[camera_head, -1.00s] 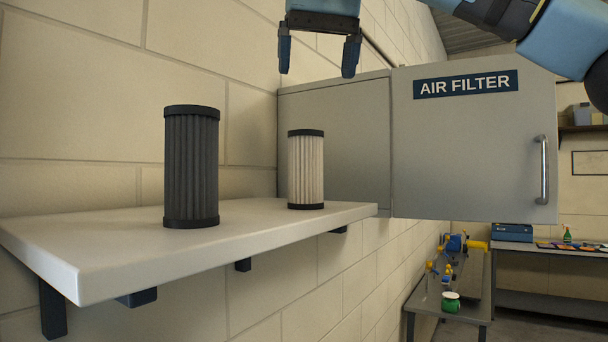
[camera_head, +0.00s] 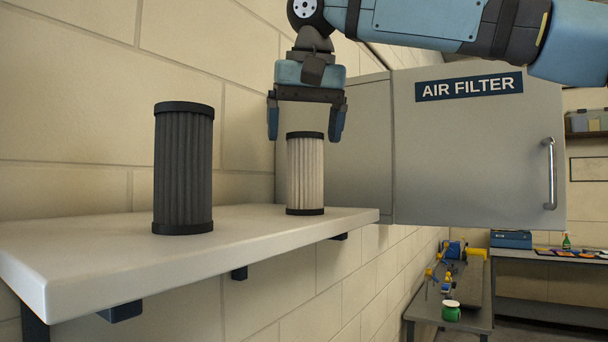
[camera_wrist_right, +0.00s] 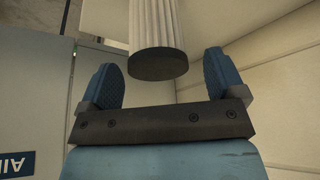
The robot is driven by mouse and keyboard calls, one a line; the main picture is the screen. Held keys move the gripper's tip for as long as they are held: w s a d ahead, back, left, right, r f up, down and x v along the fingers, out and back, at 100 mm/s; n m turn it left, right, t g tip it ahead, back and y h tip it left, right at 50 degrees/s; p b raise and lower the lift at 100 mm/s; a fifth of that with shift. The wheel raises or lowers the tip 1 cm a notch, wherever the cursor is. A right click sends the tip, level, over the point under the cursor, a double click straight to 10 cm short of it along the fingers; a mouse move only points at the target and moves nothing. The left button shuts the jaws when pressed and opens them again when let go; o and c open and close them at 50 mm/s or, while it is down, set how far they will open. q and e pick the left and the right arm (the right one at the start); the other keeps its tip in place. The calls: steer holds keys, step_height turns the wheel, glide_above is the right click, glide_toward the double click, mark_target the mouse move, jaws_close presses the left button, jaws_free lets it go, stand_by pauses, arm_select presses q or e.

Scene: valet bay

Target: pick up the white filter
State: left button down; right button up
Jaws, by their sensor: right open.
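The white filter (camera_head: 305,172), pleated with black end caps, stands upright on the shelf (camera_head: 240,239). My right gripper (camera_head: 305,138) points down over it from above, open, with one finger on each side of its top cap. In the right wrist view the filter (camera_wrist_right: 154,28) sits between the two spread fingers of the gripper (camera_wrist_right: 165,80), its dark cap facing the palm. A gap shows on both sides of the filter there. My left gripper is not in view.
A dark filter (camera_head: 183,168) stands upright on the shelf to the left. A grey cabinet (camera_head: 480,150) labelled AIR FILTER is on the wall to the right, close behind the gripper. A low bench (camera_head: 452,300) with a green mug (camera_head: 450,312) stands beyond.

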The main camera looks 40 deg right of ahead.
mark_target(304, 148)
steer(key=x, duration=0.3)
steer(key=shift+s+d+f+p, duration=0.1)
steer(key=shift+f+p, duration=0.05)
steer(key=shift+p, duration=0.2)
steer(key=shift+w+d+f, duration=0.15)
steer(key=shift+w+f, duration=0.1)
steer(key=shift+s+r, duration=0.1)
steer(key=shift+s, duration=0.05)
steer(key=c, duration=0.7)
steer(key=shift+a, duration=0.2)
steer(key=c, duration=0.3)
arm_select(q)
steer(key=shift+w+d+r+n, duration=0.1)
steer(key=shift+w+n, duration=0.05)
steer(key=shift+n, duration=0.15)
arm_select(e)
steer(key=shift+d, duration=0.1)
steer(key=shift+c, duration=0.4)
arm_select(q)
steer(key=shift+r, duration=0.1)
arm_select(e)
steer(key=shift+r, duration=0.1)
